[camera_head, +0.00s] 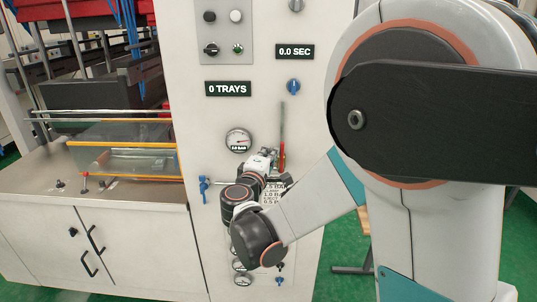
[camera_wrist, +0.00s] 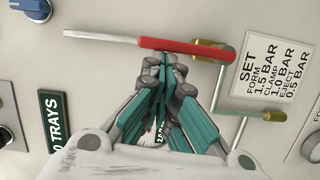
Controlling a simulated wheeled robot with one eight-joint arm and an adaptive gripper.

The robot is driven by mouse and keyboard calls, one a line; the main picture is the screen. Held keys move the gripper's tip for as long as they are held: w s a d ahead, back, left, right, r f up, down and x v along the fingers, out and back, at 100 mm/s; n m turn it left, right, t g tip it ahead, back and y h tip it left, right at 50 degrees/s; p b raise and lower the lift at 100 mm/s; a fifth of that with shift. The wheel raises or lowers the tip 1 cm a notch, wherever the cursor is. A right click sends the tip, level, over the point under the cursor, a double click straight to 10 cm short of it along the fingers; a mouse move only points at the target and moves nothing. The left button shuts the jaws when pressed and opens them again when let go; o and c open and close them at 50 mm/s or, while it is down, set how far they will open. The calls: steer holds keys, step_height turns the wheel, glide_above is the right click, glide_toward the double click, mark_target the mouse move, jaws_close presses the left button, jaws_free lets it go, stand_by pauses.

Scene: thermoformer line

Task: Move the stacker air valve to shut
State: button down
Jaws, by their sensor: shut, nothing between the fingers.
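A lever with a red grip (camera_head: 282,150) and a thin silver rod stands upright on the white machine panel in the head view. In the wrist view its red grip (camera_wrist: 185,48) lies across the top of the picture, with the rod pointing left. No readable label names it as the stacker air valve. My gripper (camera_wrist: 165,62) is shut and empty, its teal fingers together with their tips right beside the red grip. I cannot tell whether they touch it. In the head view my wrist hides the fingers and the lever's lower end.
A blue valve (camera_head: 204,187) sits left of my wrist. A pressure gauge (camera_head: 238,140) is above it, with more gauges below. A SET sign (camera_wrist: 270,67) and a brass-ended bracket (camera_wrist: 237,85) are close to the fingers. A blue knob (camera_head: 293,86) is higher up.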

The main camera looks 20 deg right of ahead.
steer(key=shift+d, duration=0.15)
steer(key=s+d+f+m+y, duration=0.1)
steer(key=d+m+y, duration=0.1)
steer(key=d+m, duration=0.2)
steer(key=s+d+f+m+y, duration=0.2)
steer(key=d+m, duration=0.3)
steer(key=m, duration=0.4)
steer(key=shift+d+g, duration=0.15)
steer(key=shift+g, duration=0.15)
stand_by(0.3)
steer(key=shift+s, duration=0.1)
stand_by(0.6)
